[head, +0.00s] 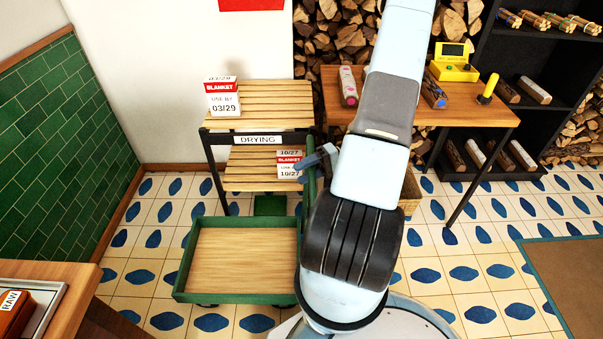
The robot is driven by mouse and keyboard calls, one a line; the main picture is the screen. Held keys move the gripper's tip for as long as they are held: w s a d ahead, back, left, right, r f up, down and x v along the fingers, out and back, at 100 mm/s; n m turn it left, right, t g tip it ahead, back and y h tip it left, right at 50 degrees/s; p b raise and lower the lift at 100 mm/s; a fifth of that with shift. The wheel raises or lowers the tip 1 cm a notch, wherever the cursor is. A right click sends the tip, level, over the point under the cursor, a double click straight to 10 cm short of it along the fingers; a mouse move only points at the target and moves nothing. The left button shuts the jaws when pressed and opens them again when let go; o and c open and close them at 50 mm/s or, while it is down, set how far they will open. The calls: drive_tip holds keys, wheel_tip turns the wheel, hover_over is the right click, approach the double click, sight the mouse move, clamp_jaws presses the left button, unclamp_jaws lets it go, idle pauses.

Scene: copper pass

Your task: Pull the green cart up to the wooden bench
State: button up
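The green cart (182,258) stands on the tiled floor, left of my arm. It has low green sides, a bare wooden bed and a green upright (311,190) at its right rear. My gripper (312,165) is beside the top of this upright; its fingers are small and partly hidden by my arm, so I cannot tell whether they are closed on it. A wooden-topped table (460,113), possibly the bench, stands behind my arm at the back right. Another wooden surface (78,279) shows at the lower left.
A slatted rack (262,95) marked DRYING stands behind the cart, carrying labelled boxes. A yellow device (453,66) sits on the back table. A black shelf (520,50) stands right, and a brown mat (575,275) lies lower right. Floor left of the cart is open.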

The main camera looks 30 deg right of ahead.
drive_tip(key=v, duration=1.3)
drive_tip(key=shift+d, duration=0.4)
drive_tip(key=shift+s, duration=0.15)
drive_tip(key=w+a+r+n+g+h, duration=0.1)
drive_tip(key=a+r+g+h, duration=0.1)
drive_tip(key=a+r+h, duration=0.6)
drive_tip(key=w+a+r+n+g+h, duration=0.1)
drive_tip(key=a+r+g+h, duration=0.15)
drive_tip(key=a+r, duration=0.75)
drive_tip(key=s+a+r+t+h, duration=0.2)
drive_tip(key=s+a+r+t, duration=0.2)
drive_tip(key=r, duration=0.4)
drive_tip(key=s+a+r+t+h, duration=0.3)
drive_tip(key=s+a+r, duration=0.2)
drive_tip(key=r, duration=0.4)
drive_tip(key=shift+s+r+n+t, duration=0.3)
drive_tip(key=shift+s+n+t, duration=0.1)
drive_tip(key=shift+s, duration=0.3)
